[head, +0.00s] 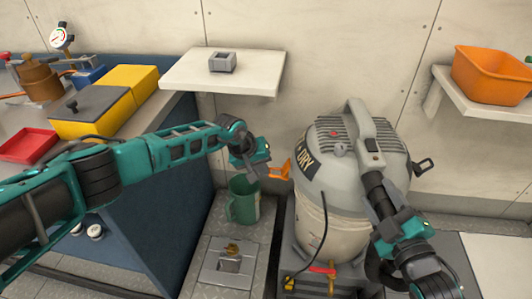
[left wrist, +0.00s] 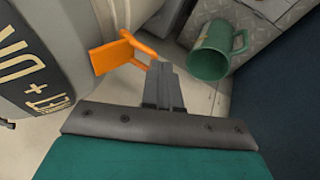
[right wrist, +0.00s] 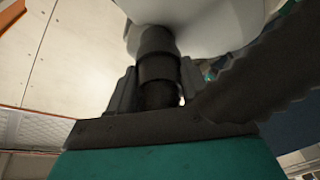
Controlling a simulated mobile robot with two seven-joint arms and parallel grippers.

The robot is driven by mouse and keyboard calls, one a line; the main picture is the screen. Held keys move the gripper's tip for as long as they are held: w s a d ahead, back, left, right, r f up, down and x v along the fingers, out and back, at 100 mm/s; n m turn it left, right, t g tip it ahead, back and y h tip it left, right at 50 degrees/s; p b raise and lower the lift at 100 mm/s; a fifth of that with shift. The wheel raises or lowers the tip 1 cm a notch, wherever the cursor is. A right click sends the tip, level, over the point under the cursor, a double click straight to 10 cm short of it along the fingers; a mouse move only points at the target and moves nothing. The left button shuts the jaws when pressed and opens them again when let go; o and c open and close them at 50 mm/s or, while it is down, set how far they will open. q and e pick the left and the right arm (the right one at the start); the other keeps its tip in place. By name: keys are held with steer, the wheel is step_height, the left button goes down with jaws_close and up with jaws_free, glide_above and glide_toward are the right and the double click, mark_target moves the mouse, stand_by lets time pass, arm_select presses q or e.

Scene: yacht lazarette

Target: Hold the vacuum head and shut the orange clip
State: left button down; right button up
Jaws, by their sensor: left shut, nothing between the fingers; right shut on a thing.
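The grey vacuum head (head: 335,145) sits on the pale drum (head: 335,222). The orange clip (head: 281,173) sticks out from its left side; in the left wrist view the clip (left wrist: 112,56) stands away from the body. My left gripper (head: 262,164) is shut and empty just left of the clip. In the left wrist view its closed fingertips (left wrist: 161,70) are close by the clip; I cannot tell if they touch. My right gripper (head: 392,226) is shut on the black ribbed hose neck (right wrist: 157,68) at the front of the vacuum head.
A white shelf (head: 225,72) with a small grey block is above. A black latch (head: 424,165) juts from the vacuum's right. An orange bin (head: 491,75) sits on the right shelf. A blue-sided bench stands left.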

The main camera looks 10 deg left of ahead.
arm_select(q)
steer(key=shift+f+h, duration=0.25)
steer(key=shift+h, duration=0.05)
steer(key=shift+r, duration=0.15)
steer(key=shift+r, duration=0.65)
steer(key=s+a+r, duration=0.4)
steer(key=a, duration=0.4)
steer(key=s+a+r, duration=0.4)
steer(key=a+r, duration=0.1)
steer(key=a, duration=0.3)
steer(key=shift+r, duration=0.15)
arm_select(e)
steer(key=o, duration=1.4)
steer(key=shift+c, duration=0.2)
arm_select(q)
steer(key=shift+d, duration=0.1)
